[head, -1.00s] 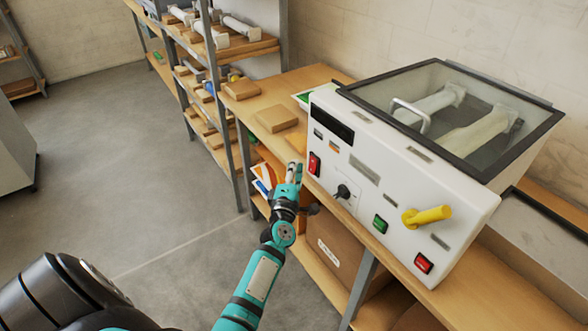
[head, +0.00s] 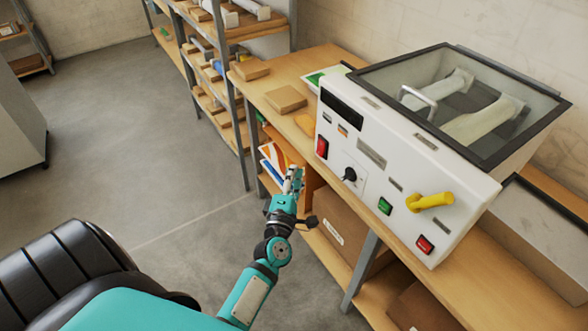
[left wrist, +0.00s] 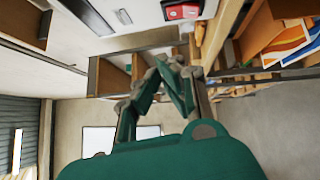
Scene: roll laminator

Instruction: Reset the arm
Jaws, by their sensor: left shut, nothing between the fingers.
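My left gripper (head: 293,180) is in the middle of the head view, in front of the wooden bench and lower left of the white laminator (head: 385,165). It is shut and empty, apart from the machine. In the left wrist view its fingers (left wrist: 172,65) meet at their tips. The laminator's red switch (head: 322,147), black knob (head: 349,175), green button (head: 385,206), lower red button (head: 425,244) and yellow handle (head: 430,202) show in the head view. The red switch also shows in the left wrist view (left wrist: 182,11). My right gripper is not in view.
A shelf rack (head: 228,80) with rolls and boxes stands at the back. Cardboard boxes (head: 340,235) lie under the bench, and coloured sheets (head: 275,163) stand near my left gripper. A flat box (head: 285,99) lies on the bench. The grey floor (head: 120,150) at left is open.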

